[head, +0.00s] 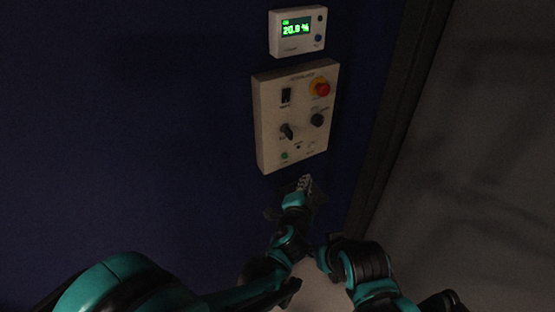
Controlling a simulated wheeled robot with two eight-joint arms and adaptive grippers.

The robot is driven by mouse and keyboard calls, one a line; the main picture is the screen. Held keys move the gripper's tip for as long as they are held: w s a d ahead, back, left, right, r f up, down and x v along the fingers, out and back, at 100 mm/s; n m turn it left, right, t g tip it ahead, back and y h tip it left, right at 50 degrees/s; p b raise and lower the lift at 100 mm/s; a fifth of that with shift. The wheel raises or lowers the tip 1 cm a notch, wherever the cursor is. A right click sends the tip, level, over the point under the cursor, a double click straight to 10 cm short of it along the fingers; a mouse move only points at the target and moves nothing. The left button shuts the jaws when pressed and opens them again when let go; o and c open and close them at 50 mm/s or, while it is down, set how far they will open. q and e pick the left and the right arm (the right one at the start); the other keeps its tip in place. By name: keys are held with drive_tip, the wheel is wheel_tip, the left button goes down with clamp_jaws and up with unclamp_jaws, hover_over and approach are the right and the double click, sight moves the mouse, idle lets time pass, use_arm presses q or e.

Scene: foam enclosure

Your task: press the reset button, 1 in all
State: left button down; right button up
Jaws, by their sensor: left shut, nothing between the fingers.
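A beige control panel (268,113) is fixed to the dark blue wall. It carries a red mushroom button (323,89) on a yellow base, a black rocker switch (286,96), a round black knob or button (318,120), a dark lever-like switch (287,132) and a small green button or light (284,156). The labels are too small for me to tell which is the reset button. My left gripper (305,183) is shut and empty just below the panel's lower edge, apparently apart from the controls. I cannot make out my right gripper.
A white meter (297,49) above the panel shows a green "20.8 %" and has small buttons at its right side. The dark blue foam wall (130,120) is bare to the left. A grey surface (480,130) lies to the right past a dark edge.

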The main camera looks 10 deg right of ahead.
sight(285, 156)
idle(0.3)
use_arm(q)
drive_tip(key=w+a, duration=0.3)
drive_tip(key=w, duration=0.5)
drive_tip(key=shift+w, duration=0.15)
idle(1.4)
drive_tip(key=shift+w+a, duration=0.15)
drive_tip(key=shift+w, duration=0.25)
drive_tip(key=shift+w+a, duration=0.15)
drive_tip(key=shift+w, duration=0.2)
idle(0.6)
drive_tip(key=shift+s, duration=0.1)
drive_tip(key=shift+s+d, duration=0.3)
drive_tip(key=shift+s, duration=0.35)
